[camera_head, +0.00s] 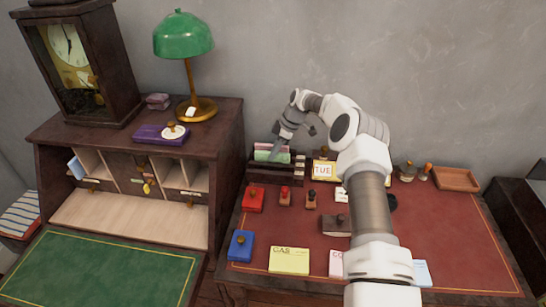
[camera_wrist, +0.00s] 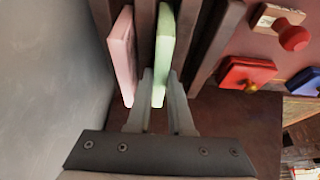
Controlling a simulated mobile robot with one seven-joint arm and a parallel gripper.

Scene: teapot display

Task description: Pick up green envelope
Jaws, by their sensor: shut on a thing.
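The green envelope (camera_wrist: 164,42) stands on edge in a slot of the dark wooden rack (camera_wrist: 208,52) in the wrist view. My gripper (camera_wrist: 160,78) has one finger on each side of the green envelope's near end and is shut on it. A pink envelope (camera_wrist: 122,52) stands in the slot to the left, apart from the fingers. In the head view, the green envelope (camera_head: 270,156) shows at the top of the rack (camera_head: 272,176), with my gripper (camera_head: 277,151) over it. The lower part of the envelope is hidden by the rack.
Stamps and a red ink pad (camera_head: 253,199) lie in front of the rack. The grey wall is close behind. A cabinet with a green lamp (camera_head: 184,36) stands left. The right of the red desk mat (camera_head: 440,235) is mostly clear.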

